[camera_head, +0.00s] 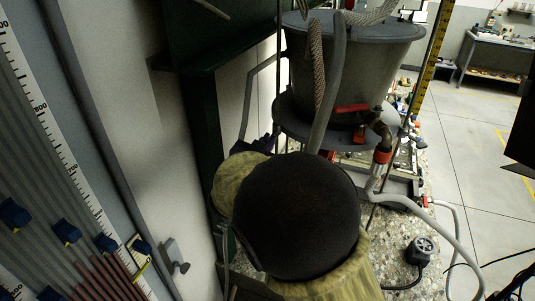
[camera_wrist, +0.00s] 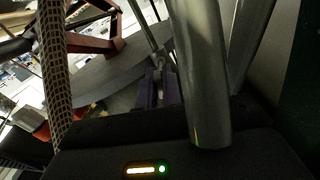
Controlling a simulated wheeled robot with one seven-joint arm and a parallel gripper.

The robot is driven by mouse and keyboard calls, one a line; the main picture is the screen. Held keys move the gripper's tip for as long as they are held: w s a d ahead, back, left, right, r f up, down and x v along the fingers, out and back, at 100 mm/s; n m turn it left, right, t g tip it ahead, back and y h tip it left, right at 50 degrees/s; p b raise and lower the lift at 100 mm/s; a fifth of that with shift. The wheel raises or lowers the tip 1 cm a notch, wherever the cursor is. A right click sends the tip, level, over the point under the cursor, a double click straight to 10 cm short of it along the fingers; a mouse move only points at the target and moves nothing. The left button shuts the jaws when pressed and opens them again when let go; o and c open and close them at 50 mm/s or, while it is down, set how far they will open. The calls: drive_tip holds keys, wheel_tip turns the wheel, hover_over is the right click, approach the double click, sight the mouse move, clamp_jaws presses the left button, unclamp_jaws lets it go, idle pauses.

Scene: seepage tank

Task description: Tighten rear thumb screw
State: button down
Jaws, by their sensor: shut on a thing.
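In the wrist view, my gripper (camera_wrist: 158,90) shows as two narrow purple-grey jaws beyond its black housing. The jaws are close together and shut on a small part, too dark and small to make out as the rear thumb screw. In the head view, my black rounded arm joint and yellowish sleeve cover the middle and hide most of the gripper. A clear view of the rear thumb screw is not given in either picture.
A grey bucket-like tank (camera_head: 350,60) with a red-handled valve (camera_head: 352,108) and hoses stands behind my arm. A braided hose (camera_wrist: 54,70) and a thick grey tube (camera_wrist: 200,75) pass close to my gripper.

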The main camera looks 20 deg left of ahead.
drive_tip(key=m+b, duration=0.2)
drive_tip(key=f+m+b, duration=0.1)
drive_tip(key=m+b, duration=0.1)
drive_tip(key=b, duration=0.1)
drive_tip(key=shift+s+m+b, duration=0.1)
drive_tip(key=shift+m+b, duration=0.2)
drive_tip(key=m+b, duration=0.3)
drive_tip(key=shift+r+b, duration=0.25)
drive_tip(key=shift+b, duration=0.05)
drive_tip(key=c, duration=1.6)
unclamp_jaws()
drive_tip(key=shift+r, duration=0.2)
drive_tip(key=shift+o, duration=0.2)
drive_tip(key=shift+s, duration=0.1)
drive_tip(key=s+a+b, duration=0.1)
drive_tip(key=s+b, duration=0.2)
drive_tip(key=s, duration=1.4)
drive_tip(key=shift+s+a, duration=0.15)
drive_tip(key=shift+a, duration=0.05)
